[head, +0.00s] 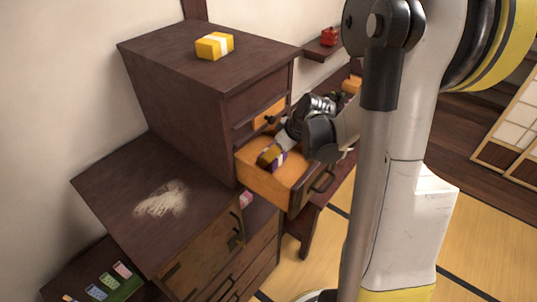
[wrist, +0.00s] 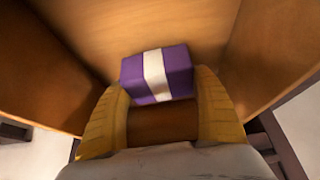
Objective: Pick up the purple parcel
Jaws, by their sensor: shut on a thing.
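The purple parcel (wrist: 179,72) has a white band and sits between my fingertips inside an open wooden drawer, in the wrist view. My gripper (wrist: 160,100) is shut on it, with a yellow finger on each side. In the head view my gripper (head: 271,156) reaches down into the open drawer (head: 291,192), and only a small part of the parcel (head: 281,158) shows beside the fingers. I cannot tell whether the parcel still touches the drawer floor.
A yellow parcel (head: 214,46) with a white band lies on top of the dark cabinet (head: 180,105). A red item (head: 329,36) stands on a wall shelf. The drawer walls stand close around my gripper. A lower cabinet top (head: 115,190) bears a pale smear. Tatami floor lies to the right.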

